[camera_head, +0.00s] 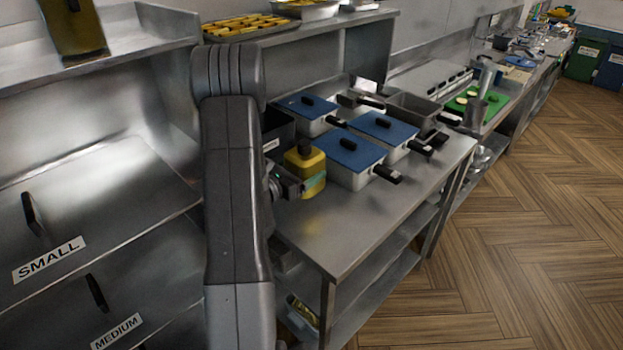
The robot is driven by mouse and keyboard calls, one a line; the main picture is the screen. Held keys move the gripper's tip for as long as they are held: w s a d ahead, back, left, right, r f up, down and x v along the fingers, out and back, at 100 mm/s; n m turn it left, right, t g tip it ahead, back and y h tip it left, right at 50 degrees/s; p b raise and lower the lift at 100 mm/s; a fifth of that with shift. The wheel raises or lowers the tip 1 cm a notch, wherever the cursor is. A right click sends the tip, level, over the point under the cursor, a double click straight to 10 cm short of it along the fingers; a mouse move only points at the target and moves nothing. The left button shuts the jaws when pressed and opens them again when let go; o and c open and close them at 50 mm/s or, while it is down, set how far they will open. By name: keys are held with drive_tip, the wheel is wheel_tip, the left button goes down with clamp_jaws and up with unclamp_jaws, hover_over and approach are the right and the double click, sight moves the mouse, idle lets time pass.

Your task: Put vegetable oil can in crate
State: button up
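A yellow can with a dark cap and a green band (308,163) stands upright near the left end of the steel table. It looks like the vegetable oil can, but its label is too small to read. My gripper (290,184) is at its left side, very close to or touching it. My arm and the can hide the fingers, so I cannot tell if they are open or shut. A dark box with a white label (276,143) stands behind the can, partly hidden by my arm. I cannot tell if it is the crate.
Blue-lidded pans (349,150) with black handles stand right of the can. The table's front (345,235) is clear. A yellow and dark can (73,30) stands on the upper left shelf. A box of items (302,311) sits on a lower shelf. Wooden floor lies right.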

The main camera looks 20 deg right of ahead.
drive_tip(key=shift+f+p, duration=0.45)
drive_tip(key=shift+f, duration=2.15)
drive_tip(key=shift+f, duration=0.15)
drive_tip(key=o, duration=0.8)
drive_tip(key=shift+b, duration=0.3)
drive_tip(key=shift+o, duration=1.3)
